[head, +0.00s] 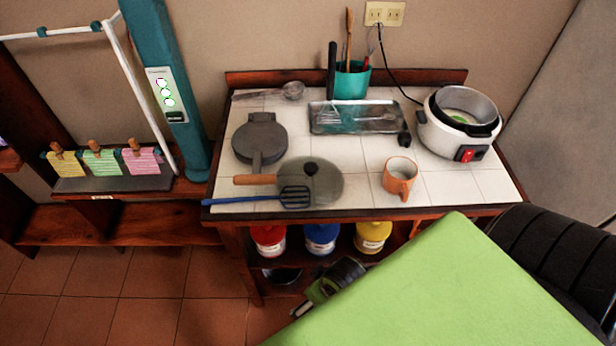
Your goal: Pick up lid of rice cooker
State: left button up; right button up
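A round, see-through grey lid with a black knob (311,169) lies on the white tiled counter, near its front edge. The white rice cooker (450,138) stands at the right end of the counter. Its top is open and the inside of its pot shows; a red switch is on its front. The lid is apart from the cooker, with an orange mug (399,177) between them.
A blue spatula (250,199) and a wooden handle (255,180) overlap the lid's left side in the picture. A grey round pan (260,139), a metal tray (355,117) and a teal utensil holder (352,80) stand behind. A green flat surface (455,290) fills the lower right foreground.

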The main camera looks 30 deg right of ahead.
jog(key=w+a+r+n+t+y, duration=0.1)
jog(key=w+r, duration=0.2)
jog(key=r, duration=0.4)
jog(key=w+r+n, duration=0.1)
jog(key=w+r, duration=0.3)
jog(key=r, duration=0.4)
jog(key=m, duration=0.2)
send_near(308, 170)
jog(key=p+x, duration=0.1)
jog(key=x, duration=0.4)
jog(key=shift+w+d+f+p, duration=0.1)
jog(key=shift+w+f+p, duration=0.05)
jog(key=shift+w+p, duration=0.15)
jog(key=shift+f+p, duration=0.35)
jog(key=shift+f, duration=0.15)
jog(key=p+x, duration=0.1)
jog(key=x, duration=0.2)
jog(key=shift+w+f, duration=0.1)
jog(key=shift+f, duration=0.3)
jog(key=shift+w+f, duration=0.15)
jog(key=shift+f, duration=0.2)
